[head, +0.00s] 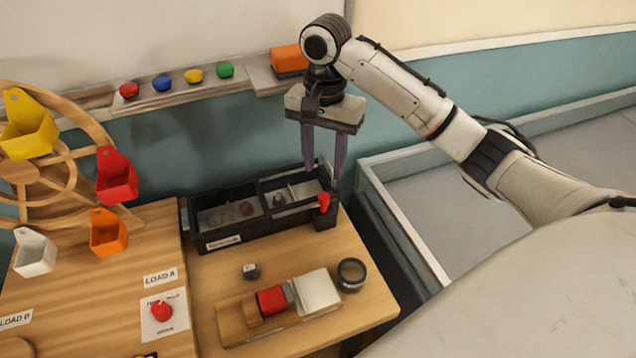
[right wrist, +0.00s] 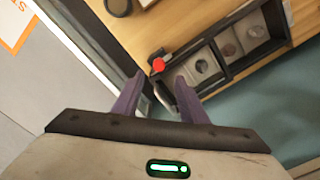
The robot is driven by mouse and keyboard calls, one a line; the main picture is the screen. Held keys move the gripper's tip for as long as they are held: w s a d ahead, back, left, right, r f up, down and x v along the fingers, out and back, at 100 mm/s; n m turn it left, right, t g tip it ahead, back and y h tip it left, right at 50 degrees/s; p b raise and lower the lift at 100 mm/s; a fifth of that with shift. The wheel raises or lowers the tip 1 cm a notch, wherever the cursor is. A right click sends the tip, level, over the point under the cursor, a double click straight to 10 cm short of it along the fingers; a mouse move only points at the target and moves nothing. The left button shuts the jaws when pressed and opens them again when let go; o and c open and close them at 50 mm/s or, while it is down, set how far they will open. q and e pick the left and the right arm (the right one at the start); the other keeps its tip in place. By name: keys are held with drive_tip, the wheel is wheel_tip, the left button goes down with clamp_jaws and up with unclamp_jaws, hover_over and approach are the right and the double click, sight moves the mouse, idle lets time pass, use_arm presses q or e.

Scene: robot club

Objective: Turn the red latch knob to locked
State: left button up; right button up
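A small red knob (head: 323,201) sits on the right end of a black, divided box (head: 225,236) on the wooden table. The knob also shows in the right wrist view (right wrist: 158,65), just beyond the fingertips. My right gripper (head: 324,172) points down above that end of the box. Its purple fingers are apart with nothing between them, and they appear clear of the knob. Another red knob (head: 161,310) stands on a white card at the lower left; its lettering is too small to read. My left gripper is out of view.
A wooden wheel (head: 40,172) with coloured buckets stands at the left. A wooden board (head: 235,328) with red and white blocks and a dark round container (head: 351,274) lie in front of the box. A grey-walled bay (head: 400,215) is at the right.

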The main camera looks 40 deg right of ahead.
sight(324, 195)
wheel_tip(324, 195, down, 8)
drive_tip(key=shift+s+f, duration=0.1)
drive_tip(key=shift+s, duration=0.05)
clamp_jaws()
idle(0.3)
